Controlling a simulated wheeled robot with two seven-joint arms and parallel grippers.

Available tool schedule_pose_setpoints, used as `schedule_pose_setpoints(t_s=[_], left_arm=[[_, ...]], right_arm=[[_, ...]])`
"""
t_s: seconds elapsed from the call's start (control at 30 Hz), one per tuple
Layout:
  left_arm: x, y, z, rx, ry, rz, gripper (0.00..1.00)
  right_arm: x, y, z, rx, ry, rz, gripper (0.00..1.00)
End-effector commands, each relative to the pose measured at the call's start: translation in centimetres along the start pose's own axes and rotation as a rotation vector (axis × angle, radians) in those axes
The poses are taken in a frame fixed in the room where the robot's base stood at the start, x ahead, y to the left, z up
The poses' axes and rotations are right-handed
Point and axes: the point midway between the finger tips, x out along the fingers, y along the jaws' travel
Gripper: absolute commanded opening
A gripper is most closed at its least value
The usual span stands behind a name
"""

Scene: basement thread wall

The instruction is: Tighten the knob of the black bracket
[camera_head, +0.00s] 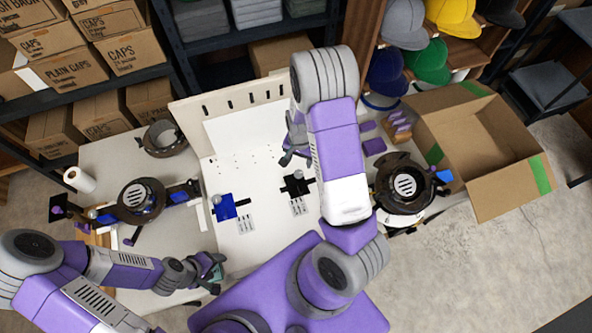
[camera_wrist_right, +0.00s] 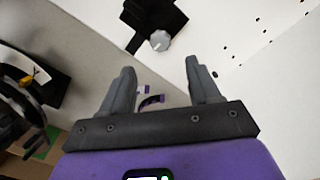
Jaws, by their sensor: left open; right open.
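The black bracket (camera_head: 296,186) is on the white board, right of the blue bracket (camera_head: 226,207). Its round grey knob (camera_wrist_right: 160,40) shows clearly in the right wrist view, against the black bracket (camera_wrist_right: 150,15). My right gripper (camera_head: 288,153) is above the board, just behind the black bracket in the head view. In the wrist view the right gripper (camera_wrist_right: 160,66) is open, its fingers spread and apart from the knob, which lies beyond the fingertips. My left gripper (camera_head: 216,272) is open at the lower left, away from both brackets.
Round machines stand left (camera_head: 142,200) and right (camera_head: 404,186) of the board (camera_head: 262,235). An open cardboard box (camera_head: 470,160) is at the right. A slotted upright panel (camera_head: 230,104) closes the back. The board around the brackets is mostly clear.

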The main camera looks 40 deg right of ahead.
Motion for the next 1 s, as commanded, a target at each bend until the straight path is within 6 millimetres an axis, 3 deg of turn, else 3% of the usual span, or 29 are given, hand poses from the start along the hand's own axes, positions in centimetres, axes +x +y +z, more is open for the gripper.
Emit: schedule_pose_setpoints(t_s=[0.03,0.17,0.6,1.0], left_arm=[[0.7,-0.3,-0.1,0.0,0.0,0.0,0.62],[1.0,-0.4,-0.1,0.0,0.001,0.0,0.62],[2.1,-0.8,-0.1,0.0,0.001,0.0,0.62],[2.1,-0.8,-0.1,0.0,0.001,0.0,0.62]], right_arm=[[0.8,0.0,0.0,0.0,0.0,0.0,0.62],[1.7,0.0,0.0,0.0,-0.001,0.001,0.62],[7.7,0.0,0.0,-0.001,-0.001,0.001,0.62],[8.3,0.0,0.0,-0.001,0.0,-0.001,0.59]])
